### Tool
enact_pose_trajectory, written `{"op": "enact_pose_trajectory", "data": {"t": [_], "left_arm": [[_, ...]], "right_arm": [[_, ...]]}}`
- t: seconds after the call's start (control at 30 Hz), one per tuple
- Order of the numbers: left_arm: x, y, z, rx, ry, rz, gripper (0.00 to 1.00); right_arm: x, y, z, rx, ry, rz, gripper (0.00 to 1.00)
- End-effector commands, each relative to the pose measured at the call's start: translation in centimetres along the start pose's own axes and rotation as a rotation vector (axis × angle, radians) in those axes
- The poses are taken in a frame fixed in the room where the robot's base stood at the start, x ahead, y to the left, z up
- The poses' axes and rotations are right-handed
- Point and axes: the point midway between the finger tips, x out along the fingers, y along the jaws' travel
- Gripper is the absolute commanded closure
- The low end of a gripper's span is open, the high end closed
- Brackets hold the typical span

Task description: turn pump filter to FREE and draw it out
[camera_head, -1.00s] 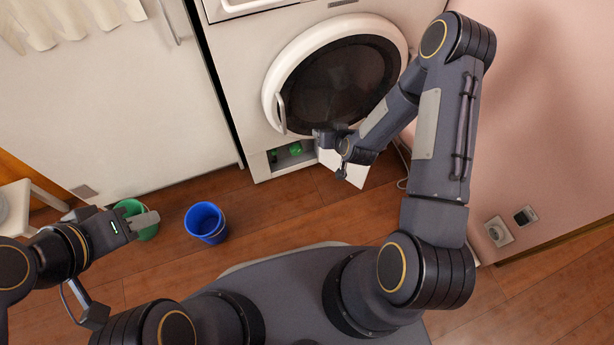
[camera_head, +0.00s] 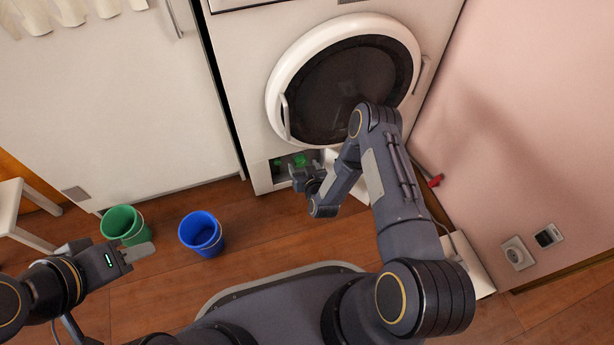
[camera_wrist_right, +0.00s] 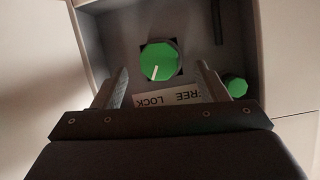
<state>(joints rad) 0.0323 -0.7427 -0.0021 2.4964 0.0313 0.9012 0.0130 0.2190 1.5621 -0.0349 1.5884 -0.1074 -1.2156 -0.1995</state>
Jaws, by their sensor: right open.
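The green pump filter knob (camera_wrist_right: 160,61) sits in an open recess low on the washing machine (camera_head: 237,98). Its white mark points down and slightly left in the right wrist view. A FREE / LOCK label (camera_wrist_right: 166,98) lies below it, upside down and partly cut off by my gripper. The knob also shows in the head view (camera_head: 300,160). My right gripper (camera_wrist_right: 161,80) is open, its fingers apart on either side, short of the knob; contact is not visible. My left gripper (camera_head: 138,252) is over the floor at the left; its jaw opening is unclear.
A smaller green cap (camera_wrist_right: 235,86) is beside the knob in the recess. A green bucket (camera_head: 124,226) and a blue bucket (camera_head: 201,233) stand on the floor. The pink wall (camera_head: 520,130) bounds the right side. A red-handled object (camera_head: 434,181) is near it.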

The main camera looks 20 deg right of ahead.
Motion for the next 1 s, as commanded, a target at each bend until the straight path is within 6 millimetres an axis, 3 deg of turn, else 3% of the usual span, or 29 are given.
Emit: {"op": "enact_pose_trajectory", "data": {"t": [0.2, 0.5, 0.87, 0.9, 1.0], "left_arm": [[0.8, -0.4, 0.4, 0.000, 0.000, 0.000, 0.64], [0.8, -0.3, 0.4, 0.000, 0.000, 0.000, 0.64], [0.8, -0.3, 0.4, 0.000, 0.000, 0.000, 0.64], [0.8, -0.3, 0.4, 0.000, 0.000, 0.000, 0.64], [0.8, -0.3, 0.4, 0.000, 0.000, 0.000, 0.64]], "right_arm": [[1.9, 0.0, 0.0, -0.001, 0.001, -0.001, 0.33], [2.0, 0.0, -0.1, 0.000, -0.001, -0.001, 0.34], [1.9, 0.0, 0.0, 0.000, -0.001, 0.000, 0.81], [1.9, 0.0, 0.0, 0.000, -0.001, 0.000, 0.64], [1.9, 0.0, 0.0, 0.000, -0.001, 0.000, 0.78]]}}
